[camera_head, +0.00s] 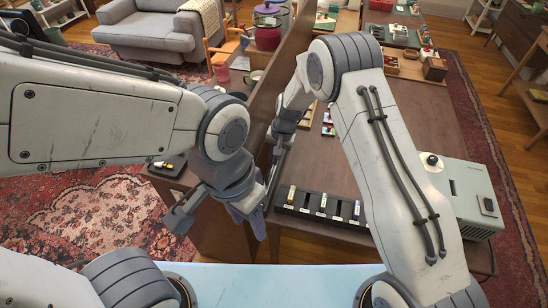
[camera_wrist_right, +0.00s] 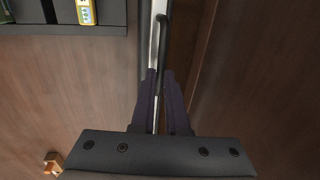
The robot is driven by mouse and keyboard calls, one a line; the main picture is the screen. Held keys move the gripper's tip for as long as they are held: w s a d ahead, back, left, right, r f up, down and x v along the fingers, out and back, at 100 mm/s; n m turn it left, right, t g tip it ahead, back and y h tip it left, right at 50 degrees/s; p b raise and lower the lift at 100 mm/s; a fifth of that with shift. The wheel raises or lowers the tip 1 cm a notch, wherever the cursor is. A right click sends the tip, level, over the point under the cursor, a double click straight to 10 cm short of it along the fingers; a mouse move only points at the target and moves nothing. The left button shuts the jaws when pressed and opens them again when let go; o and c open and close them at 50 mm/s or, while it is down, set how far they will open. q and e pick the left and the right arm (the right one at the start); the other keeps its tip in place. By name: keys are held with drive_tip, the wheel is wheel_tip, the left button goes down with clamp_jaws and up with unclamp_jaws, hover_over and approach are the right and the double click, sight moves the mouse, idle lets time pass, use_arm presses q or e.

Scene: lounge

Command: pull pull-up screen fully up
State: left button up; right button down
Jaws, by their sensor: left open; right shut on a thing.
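The pull-up screen seems to be the brown upright panel (camera_head: 268,85) running along the left edge of the table; how far it is raised is hard to tell. My right gripper (camera_head: 273,172) is low beside this panel. In the right wrist view its dark fingers (camera_wrist_right: 161,78) are shut on a thin dark handle (camera_wrist_right: 163,32), beside a pale metal strip (camera_wrist_right: 154,42). The grip itself is partly hidden between the fingers. My left gripper (camera_head: 215,214) is open and empty, in front of the panel's near end and lower than the right gripper.
A black compartment tray (camera_head: 325,208) with small items stands right of the right gripper, and in the right wrist view (camera_wrist_right: 60,28). A grey-green appliance (camera_head: 468,195) stands at the table's right. Pots (camera_head: 267,35) and cups stand beyond the panel, left.

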wheel_tip(320, 180, up, 26)
drive_tip(key=p, duration=1.3)
drive_tip(key=shift+f, duration=0.1)
drive_tip(key=c, duration=0.9)
unclamp_jaws()
drive_tip(key=r+b, duration=0.1)
drive_tip(key=r, duration=0.2)
drive_tip(key=d+r+b, duration=0.1)
drive_tip(key=r, duration=0.3)
drive_tip(key=d+r+b, duration=0.1)
drive_tip(key=r, duration=0.2)
drive_tip(key=shift+s+r, duration=0.15)
drive_tip(key=shift+s, duration=0.15)
